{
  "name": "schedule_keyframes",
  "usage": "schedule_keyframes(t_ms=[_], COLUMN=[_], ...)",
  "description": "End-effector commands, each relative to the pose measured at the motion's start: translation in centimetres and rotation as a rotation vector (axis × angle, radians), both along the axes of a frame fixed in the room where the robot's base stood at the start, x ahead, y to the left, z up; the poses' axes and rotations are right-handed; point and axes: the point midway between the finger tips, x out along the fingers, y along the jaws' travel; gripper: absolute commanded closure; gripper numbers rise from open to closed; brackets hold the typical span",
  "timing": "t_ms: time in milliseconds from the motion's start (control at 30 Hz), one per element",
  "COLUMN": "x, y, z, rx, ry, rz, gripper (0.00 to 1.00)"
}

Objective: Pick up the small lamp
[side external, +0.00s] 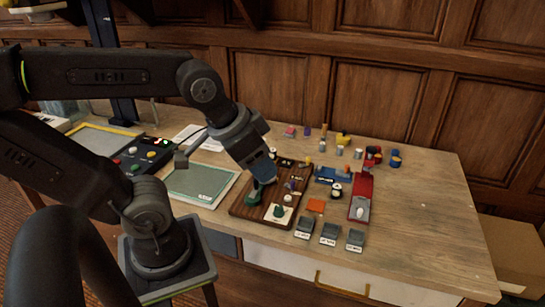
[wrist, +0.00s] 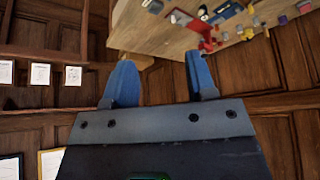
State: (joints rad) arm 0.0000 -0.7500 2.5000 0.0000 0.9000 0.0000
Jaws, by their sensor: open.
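My gripper (side external: 264,172) hangs over the dark wooden board (side external: 246,210) in the side view. In the wrist view its two blue fingers (wrist: 160,62) stand wide apart with nothing between them. Small items lie on the board, including a green piece (side external: 255,195) just below my gripper and a dark green piece (side external: 279,210) on a white card. I cannot tell for certain which small item is the lamp. The gap between my fingertips and the green piece is unclear.
A red tray (side external: 362,190) and a blue tray (side external: 328,174) sit right of the board. Several grey blocks with labels, one at the front (side external: 329,234), line the table's front. A green panel (side external: 200,183) lies left. The table's right part (side external: 425,215) is clear.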

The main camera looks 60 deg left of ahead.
Motion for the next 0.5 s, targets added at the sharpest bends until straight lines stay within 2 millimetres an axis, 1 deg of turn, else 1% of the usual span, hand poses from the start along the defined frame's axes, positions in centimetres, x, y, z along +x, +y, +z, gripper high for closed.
schedule_keyframes(t_ms=[33, 100, 333, 433, 500], x=[0.0, 0.0, 0.1, 1.1, 2.5], y=[0.0, 0.0, 0.1, 0.6, 1.5], z=[0.0, 0.0, 0.0, 0.4, 0.8], rx=[0.000, 0.000, -0.001, -0.009, -0.022], ry=[0.000, 0.000, 0.001, 0.015, 0.034], rz=[0.000, 0.000, 0.005, 0.051, 0.119], gripper=[0.44, 0.38, 0.38, 0.38, 0.38])
